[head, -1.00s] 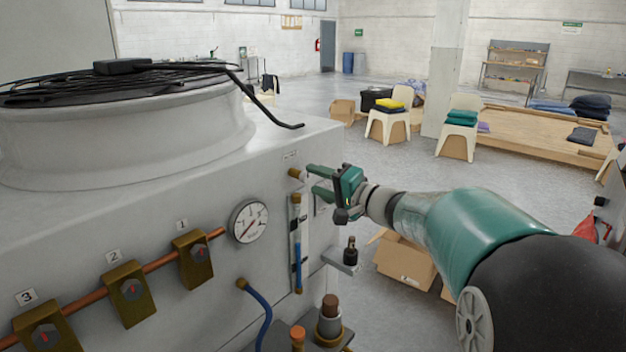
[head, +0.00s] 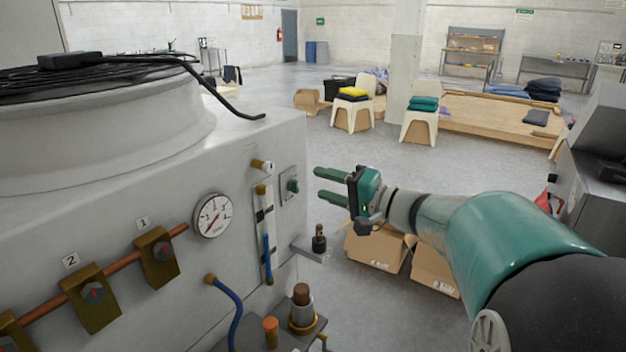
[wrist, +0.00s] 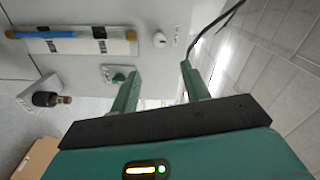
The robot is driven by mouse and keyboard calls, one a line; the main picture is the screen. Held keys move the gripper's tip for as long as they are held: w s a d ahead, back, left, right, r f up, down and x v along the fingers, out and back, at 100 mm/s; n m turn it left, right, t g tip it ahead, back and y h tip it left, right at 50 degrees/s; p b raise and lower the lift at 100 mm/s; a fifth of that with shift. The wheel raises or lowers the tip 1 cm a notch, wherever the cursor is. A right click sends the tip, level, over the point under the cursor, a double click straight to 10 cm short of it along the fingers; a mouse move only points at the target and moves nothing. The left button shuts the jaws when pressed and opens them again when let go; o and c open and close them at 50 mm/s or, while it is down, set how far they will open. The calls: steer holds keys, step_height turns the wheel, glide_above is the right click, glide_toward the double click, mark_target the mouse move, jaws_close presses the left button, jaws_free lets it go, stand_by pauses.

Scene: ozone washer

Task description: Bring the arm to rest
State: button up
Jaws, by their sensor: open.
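My gripper (head: 322,184) is open and empty. In the head view its two green fingers point left toward the washer's side panel (head: 240,150), with a gap between the fingertips and the panel. A green knob on a small grey plate (head: 291,187) sits on the panel just left of the fingertips. In the wrist view the open fingers of my gripper (wrist: 160,75) show apart, with nothing between them. The green knob (wrist: 120,78) shows just left of the left finger there.
A gauge (head: 212,216), brass valves (head: 157,257) and a tube with a blue section (head: 265,240) are on the panel. A small shelf with a dark fitting (head: 319,240) juts out below my gripper. Cardboard boxes (head: 378,248) stand on the floor behind. Open floor lies beyond.

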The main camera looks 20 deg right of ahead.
steer(key=s+a+f+n+g+h, duration=0.1)
steer(key=s+a+f+n+g, duration=0.1)
steer(key=s+a+f+g, duration=0.3)
steer(key=s+a+f+n+g, duration=0.1)
steer(key=s+a+n+g, duration=0.15)
steer(key=s+a, duration=0.4)
steer(key=s+d+f+n+g+h, duration=0.1)
steer(key=s+d+f+n+h, duration=0.1)
steer(key=s+f+h, duration=0.4)
steer(key=s+n+h, duration=0.1)
steer(key=s+h, duration=0.2)
steer(key=s, duration=0.3)
steer(key=shift+f+h, duration=0.3)
steer(key=shift+f, duration=0.05)
steer(key=shift+d+g, duration=0.1)
steer(key=shift+g, duration=0.15)
steer(key=shift+c, duration=1.1)
steer(key=shift+a, duration=0.2)
